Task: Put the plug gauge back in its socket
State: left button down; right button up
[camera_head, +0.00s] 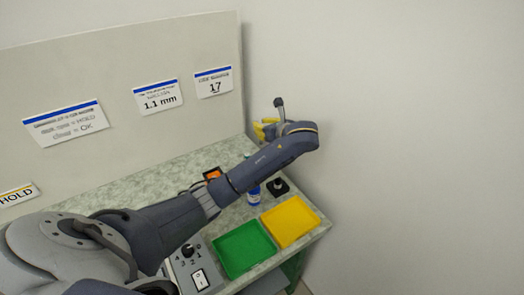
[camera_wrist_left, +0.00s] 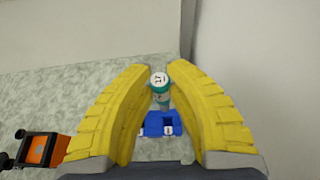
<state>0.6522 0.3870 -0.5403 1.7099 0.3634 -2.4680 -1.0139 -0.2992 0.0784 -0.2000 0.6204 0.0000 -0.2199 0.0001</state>
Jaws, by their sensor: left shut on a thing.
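My left gripper (camera_head: 265,131) has yellow fingers and is at the far right end of the bench in the head view. In the left wrist view its fingers (camera_wrist_left: 162,67) are shut on the plug gauge (camera_wrist_left: 160,79), a small teal cylinder with a white top marked 17. A blue block (camera_wrist_left: 153,125) with a white label, perhaps the socket, shows below the gauge between the fingers. I cannot tell whether the gauge touches it. In the head view the gauge is not clear behind the hand. My right gripper is not in view.
A green tray (camera_head: 243,249) and a yellow tray (camera_head: 290,221) lie at the front right. A black block (camera_head: 277,187), a blue bottle-like thing (camera_head: 253,194) and an orange-black device (camera_head: 212,173) stand nearby. A switch box (camera_head: 193,268) is at the front. A wall closes the right side.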

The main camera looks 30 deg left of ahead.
pick_arm(q)
jog(key=shift+f, duration=5.45)
jog(key=shift+f, duration=0.15)
jog(key=c, duration=1.4)
grip_release()
jog(key=shift+o, duration=0.2)
jog(key=shift+v, duration=2.05)
